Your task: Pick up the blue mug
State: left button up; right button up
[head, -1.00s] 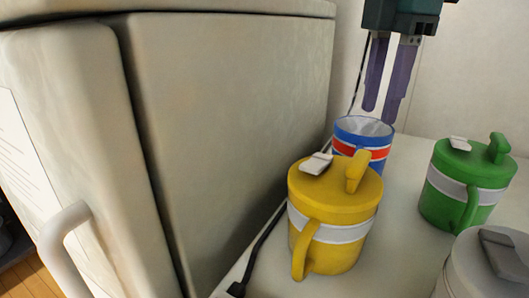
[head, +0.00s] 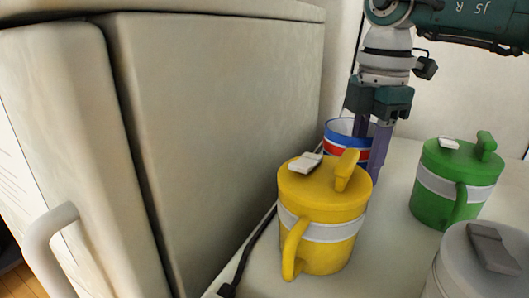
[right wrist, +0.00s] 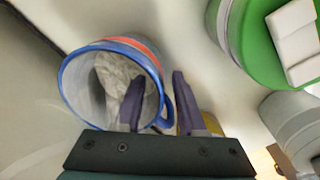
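The blue mug (head: 338,127), with a red and white band and an open top, stands on the white surface behind the yellow mug, which hides its lower part. In the right wrist view the blue mug (right wrist: 112,48) shows its open mouth. My right gripper (head: 368,155) points down at it and is open. In the right wrist view the gripper (right wrist: 157,86) has one finger inside the rim and the other outside, with the wall and a blue handle-like part between them. I cannot tell whether the fingers touch the wall. My left gripper is not in view.
A yellow lidded mug (head: 310,205) stands in front of the blue mug. A green lidded mug (head: 440,203) is to the right, and a grey lidded one (head: 465,275) at the lower right. A large cream fridge-like cabinet (head: 215,120) fills the left. A black cord (head: 247,255) runs along its base.

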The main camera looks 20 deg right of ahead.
grip_shut()
jog(key=shift+r, duration=0.1)
dwell(1.1)
